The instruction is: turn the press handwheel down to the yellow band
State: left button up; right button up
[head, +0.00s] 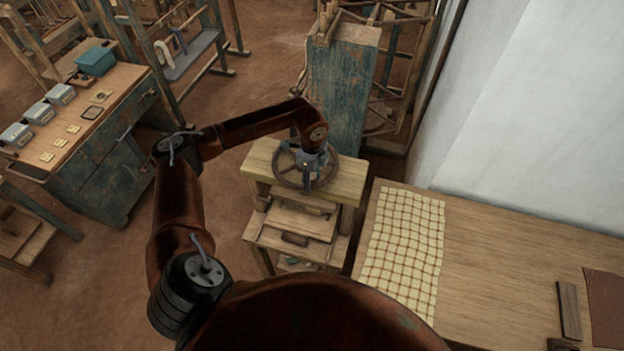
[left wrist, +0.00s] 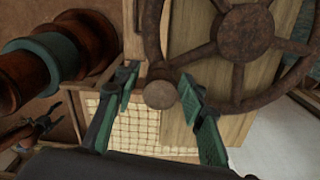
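The press handwheel (head: 284,176) is a dark brown spoked wheel lying flat above the wooden press (head: 343,184). In the left wrist view its hub (left wrist: 246,33) and spokes fill the upper right, and a round knob (left wrist: 160,95) sits at its near rim. My left gripper (head: 311,160) is over the wheel. In the left wrist view its fingers (left wrist: 158,80) are apart, one on each side of the knob, with gaps visible. The yellow band and the screw are hidden in both views. A dark shape at the left of the wrist view may be my right gripper (left wrist: 36,132), too unclear to judge.
A blue-painted wooden cabinet (head: 340,95) stands right behind the press. A table (head: 490,255) with a checked cloth (head: 402,245) is close on the right, beside a white wall (head: 540,110). A workbench (head: 115,120) with boxes stands at left. Bare floor lies between.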

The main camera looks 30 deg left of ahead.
pick_arm(q)
grip_shut()
pick_arm(e)
jog(key=shift+w, duration=0.1)
dwell(0.5)
